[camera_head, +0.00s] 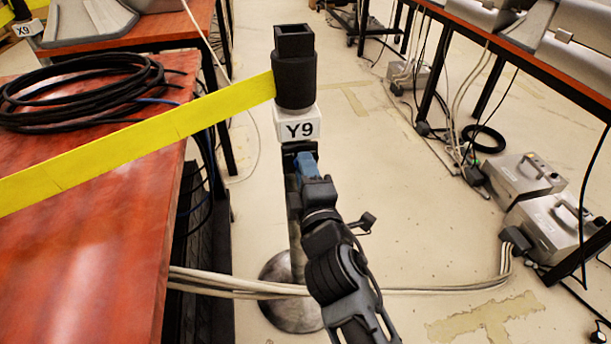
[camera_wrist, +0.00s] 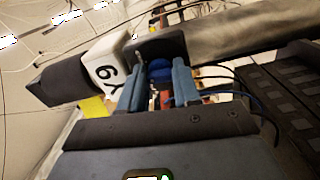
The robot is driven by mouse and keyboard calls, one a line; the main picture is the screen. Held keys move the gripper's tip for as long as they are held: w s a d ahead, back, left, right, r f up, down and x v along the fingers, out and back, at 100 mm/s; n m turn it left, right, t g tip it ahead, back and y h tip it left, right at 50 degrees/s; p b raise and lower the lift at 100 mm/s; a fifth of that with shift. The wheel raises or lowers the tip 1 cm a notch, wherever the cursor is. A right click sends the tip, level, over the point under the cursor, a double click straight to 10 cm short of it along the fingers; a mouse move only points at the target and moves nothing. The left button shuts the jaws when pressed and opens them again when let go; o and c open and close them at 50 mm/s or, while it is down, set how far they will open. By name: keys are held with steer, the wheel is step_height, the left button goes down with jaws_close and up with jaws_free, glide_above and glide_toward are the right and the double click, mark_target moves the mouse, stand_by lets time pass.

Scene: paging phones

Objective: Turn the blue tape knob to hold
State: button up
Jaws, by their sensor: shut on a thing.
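The tape post labelled Y9 stands upright in the middle of the head view, with a black head (camera_head: 294,75) over a white label block (camera_head: 298,124). Yellow tape (camera_head: 130,145) runs from the head to the left edge. My gripper (camera_head: 303,158) reaches up to the post just below the label. In the wrist view, the blue tape knob (camera_wrist: 159,70) sits on the dark post between the two blue-grey fingertips of my gripper (camera_wrist: 157,74), which is shut on it. The knob is hidden behind my gripper in the head view. Its exact turn angle cannot be told.
A red-brown table (camera_head: 110,215) with a coil of black cable (camera_head: 80,90) stands at the left. White cables (camera_head: 400,290) cross the floor by the post's round base (camera_head: 290,305). Grey boxes (camera_head: 525,175) stand at the right under another table.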

steer(key=shift+f+m+b, duration=0.15)
steer(key=shift+m+b, duration=0.9)
steer(key=shift+m, duration=0.8)
steer(key=shift+f+m+b, duration=0.1)
steer(key=shift+m+b, duration=0.95)
steer(key=shift+m, duration=0.8)
steer(key=o, duration=1.1)
steer(key=shift+r, duration=0.1)
steer(key=shift+c, duration=0.2)
steer(key=p+v, duration=0.1)
steer(key=v, duration=0.7)
steer(key=shift+w, duration=0.1)
